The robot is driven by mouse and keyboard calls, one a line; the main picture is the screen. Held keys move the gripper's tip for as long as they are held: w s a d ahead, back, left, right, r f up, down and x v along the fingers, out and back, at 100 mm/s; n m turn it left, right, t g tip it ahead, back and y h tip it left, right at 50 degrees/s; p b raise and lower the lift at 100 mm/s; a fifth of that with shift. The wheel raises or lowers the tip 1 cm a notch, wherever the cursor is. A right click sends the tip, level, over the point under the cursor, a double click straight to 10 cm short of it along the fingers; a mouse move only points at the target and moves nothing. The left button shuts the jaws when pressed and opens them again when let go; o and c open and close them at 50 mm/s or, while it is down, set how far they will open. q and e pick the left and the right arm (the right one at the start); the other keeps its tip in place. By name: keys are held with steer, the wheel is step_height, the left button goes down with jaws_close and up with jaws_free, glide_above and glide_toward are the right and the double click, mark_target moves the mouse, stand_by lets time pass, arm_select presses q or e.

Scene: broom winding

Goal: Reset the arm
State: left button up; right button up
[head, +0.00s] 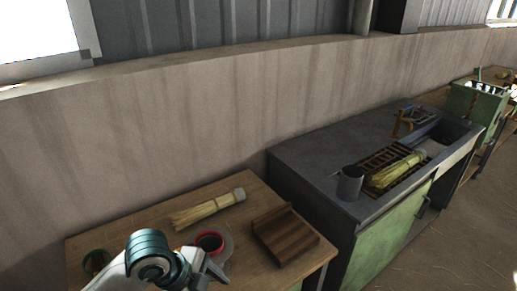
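My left arm comes in at the lower left, with a white link and a dark teal joint. My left gripper (212,272) is at its end, above the front of the wooden table (150,223); its fingers are small and partly hidden, so I cannot tell if it is open or shut. My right gripper is not in view. A straw broom bundle (205,210) with a grey end lies on the table behind the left gripper, apart from it. A second straw bundle (392,172) lies on a slatted rack on the grey bench.
A red-rimmed round item (210,243) sits close behind my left gripper. A brown wooden block (284,236) is to its right, and a green-rimmed round item (95,262) to its left. The grey bench (305,156) holds a grey cup (350,184). A wall runs behind.

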arm_select(q)
steer(key=s+a+f+n+t+y, duration=0.1)
steer(key=s+a+f+n+y, duration=0.1)
steer(key=s+a+f+n, duration=0.55)
steer(key=s+a+f+n+t+y, duration=0.15)
steer(key=s+a+f+n, duration=0.35)
steer(key=s+f+n, duration=0.5)
step_height(320, 180, down, 27)
steer(key=s+n+g, duration=0.2)
steer(key=s, duration=0.1)
steer(key=s+a+f+g, duration=0.1)
steer(key=s+a+f, duration=0.2)
steer(key=s+f, duration=1.4)
steer(key=shift+s+f+m+y, duration=0.2)
steer(key=shift+f+m+y, duration=0.05)
steer(key=shift+m+y, duration=0.1)
steer(key=shift+d+g, duration=0.1)
steer(key=shift+g, duration=0.15)
